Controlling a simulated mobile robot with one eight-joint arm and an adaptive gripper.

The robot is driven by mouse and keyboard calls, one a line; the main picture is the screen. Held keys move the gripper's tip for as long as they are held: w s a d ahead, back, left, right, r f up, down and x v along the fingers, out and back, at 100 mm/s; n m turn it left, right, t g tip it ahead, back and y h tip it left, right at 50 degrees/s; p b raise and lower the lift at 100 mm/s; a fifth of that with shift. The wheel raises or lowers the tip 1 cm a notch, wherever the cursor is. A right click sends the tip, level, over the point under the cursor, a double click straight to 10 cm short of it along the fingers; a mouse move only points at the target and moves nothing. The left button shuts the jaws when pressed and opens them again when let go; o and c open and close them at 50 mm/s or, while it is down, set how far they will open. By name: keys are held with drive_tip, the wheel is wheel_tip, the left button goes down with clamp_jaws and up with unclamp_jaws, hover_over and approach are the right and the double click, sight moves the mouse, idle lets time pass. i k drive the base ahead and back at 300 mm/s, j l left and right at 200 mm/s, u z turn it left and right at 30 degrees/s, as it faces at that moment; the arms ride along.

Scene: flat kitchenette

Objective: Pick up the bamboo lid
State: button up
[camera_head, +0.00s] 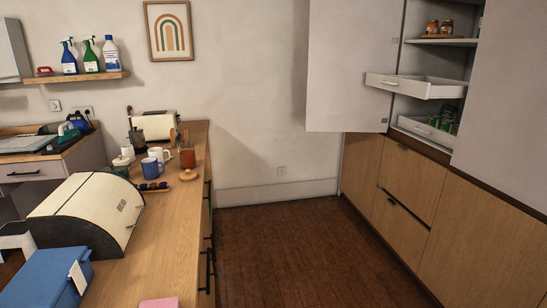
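A small round, light-wood lid with a knob, which looks like the bamboo lid (188,175), lies on the wooden counter (179,217) near its right edge. A brown-orange jar (187,158) stands just behind it. A dark, long object (153,186) lies to its left. Nothing covers the lid in this view. My gripper is not in view.
Mugs, including a blue one (150,168), stand left of the lid. A bread box (92,210) and a blue box (46,278) fill the near counter. Brown floor (290,250) is clear right of the counter. An open drawer (425,88) juts out at right.

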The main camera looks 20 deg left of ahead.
sight(188, 175)
drive_tip(key=i+u, duration=0.3)
drive_tip(key=i, duration=0.25)
drive_tip(key=i+u, duration=0.35)
drive_tip(key=i, duration=0.2)
drive_tip(key=i+l+u, duration=0.3)
drive_tip(key=i, duration=0.2)
drive_tip(key=i+l+u, duration=0.35)
drive_tip(key=i, duration=0.15)
drive_tip(key=i+j+u, duration=0.5)
drive_tip(key=i+u, duration=0.3)
drive_tip(key=i+j+u, duration=0.1)
drive_tip(key=i+u, duration=0.3)
drive_tip(key=k, duration=0.1)
